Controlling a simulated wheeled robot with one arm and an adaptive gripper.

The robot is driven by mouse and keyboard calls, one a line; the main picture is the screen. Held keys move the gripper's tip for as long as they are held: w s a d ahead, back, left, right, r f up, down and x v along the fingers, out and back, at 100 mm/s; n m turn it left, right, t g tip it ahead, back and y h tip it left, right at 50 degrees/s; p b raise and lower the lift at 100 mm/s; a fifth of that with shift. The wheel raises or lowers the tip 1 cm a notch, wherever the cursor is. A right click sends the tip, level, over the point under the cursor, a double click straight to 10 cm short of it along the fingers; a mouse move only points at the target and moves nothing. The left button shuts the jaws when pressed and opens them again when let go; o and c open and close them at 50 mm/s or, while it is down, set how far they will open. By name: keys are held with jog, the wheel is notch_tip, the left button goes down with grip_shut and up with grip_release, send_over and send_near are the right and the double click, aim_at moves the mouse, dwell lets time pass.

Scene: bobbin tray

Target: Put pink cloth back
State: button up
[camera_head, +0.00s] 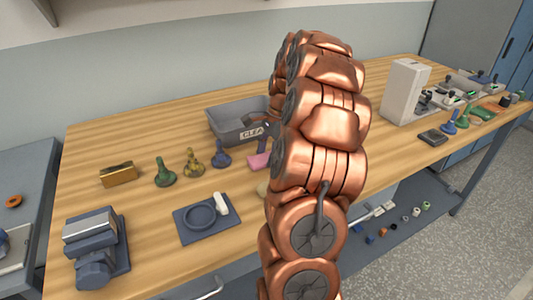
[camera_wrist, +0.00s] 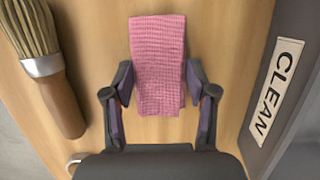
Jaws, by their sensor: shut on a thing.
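The pink cloth (camera_wrist: 158,50) is a folded, waffle-textured strip between the two fingers of my gripper (camera_wrist: 158,90) in the wrist view. My gripper is shut on it, with a finger at each long side. In the head view the cloth (camera_head: 257,161) shows as a small pink patch just below the fingers, in front of the grey bin marked CLEAN (camera_head: 226,128). The bin's labelled wall (camera_wrist: 287,100) stands to the right of the cloth in the wrist view. I cannot tell whether the cloth touches the table. My arm hides part of the area.
A brush (camera_wrist: 60,95) with a wooden handle lies left of the cloth in the wrist view. A white box (camera_head: 404,90) stands at right.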

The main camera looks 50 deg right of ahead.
jog(key=shift+f, duration=0.15)
jog(key=o, duration=1.1)
jog(key=b+v, duration=0.1)
jog(key=v, duration=1.1)
